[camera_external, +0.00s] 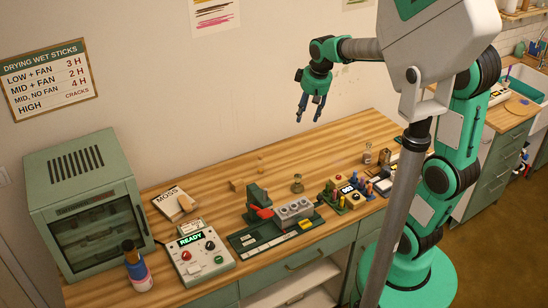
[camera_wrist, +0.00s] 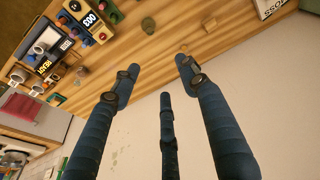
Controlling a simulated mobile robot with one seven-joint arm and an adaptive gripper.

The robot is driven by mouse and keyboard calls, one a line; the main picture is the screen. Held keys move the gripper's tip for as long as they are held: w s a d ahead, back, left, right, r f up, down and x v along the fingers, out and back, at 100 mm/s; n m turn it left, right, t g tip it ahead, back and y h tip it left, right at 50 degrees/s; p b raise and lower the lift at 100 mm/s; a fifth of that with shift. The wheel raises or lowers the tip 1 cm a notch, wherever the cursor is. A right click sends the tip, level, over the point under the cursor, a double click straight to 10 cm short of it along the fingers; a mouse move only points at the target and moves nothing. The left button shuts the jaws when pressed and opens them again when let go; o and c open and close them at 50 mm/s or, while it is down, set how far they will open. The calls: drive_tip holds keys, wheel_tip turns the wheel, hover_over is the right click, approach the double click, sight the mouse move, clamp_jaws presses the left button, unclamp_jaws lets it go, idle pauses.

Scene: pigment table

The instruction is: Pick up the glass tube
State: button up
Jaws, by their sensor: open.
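My gripper (camera_external: 310,108) hangs fingers down above the back of the wooden table (camera_external: 210,180), in front of the wall. In the wrist view its dark blue fingers (camera_wrist: 157,65) are spread apart with nothing between them. A small, faint, clear upright piece (camera_external: 261,164) stands near the table's back edge, below and left of my gripper; it may be the glass tube, but it is too small to be sure. A small olive-tinted glass jar (camera_external: 297,187) stands nearer the middle, and also shows in the wrist view (camera_wrist: 148,25).
A green drying cabinet (camera_external: 85,215) stands at the left. A control box reading READY (camera_external: 195,252) and a green press with a grey mould (camera_external: 293,211) line the front. Small coloured bottles (camera_external: 367,187) crowd the right. The back strip of table is mostly clear.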

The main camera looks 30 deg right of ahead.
drive_tip(key=w+a+f+n+g, duration=0.1)
drive_tip(key=w+a+f+g, duration=0.15)
drive_tip(key=w+f, duration=0.95)
drive_tip(key=n, duration=0.1)
hover_over(260, 167)
drive_tip(key=w, duration=0.1)
drive_tip(key=shift+g, duration=0.25)
drive_tip(key=f, duration=0.9)
drive_tip(key=d+f, duration=0.1)
drive_tip(key=f, duration=0.3)
drive_tip(key=shift+f+b, duration=0.2)
drive_tip(key=shift+b, duration=0.2)
drive_tip(key=shift+w+a+f, duration=0.1)
drive_tip(key=shift+w+f, duration=0.2)
drive_tip(key=shift+f, duration=0.2)
drive_tip(key=shift+f, duration=0.1)
drive_tip(key=shift+f+b, duration=0.7)
drive_tip(key=shift+f, duration=3.5)
drive_tip(key=shift+f, duration=0.1)
drive_tip(key=shift+s+f+b, duration=0.15)
drive_tip(key=shift+f+b, duration=0.55)
drive_tip(key=shift+f, duration=1.8)
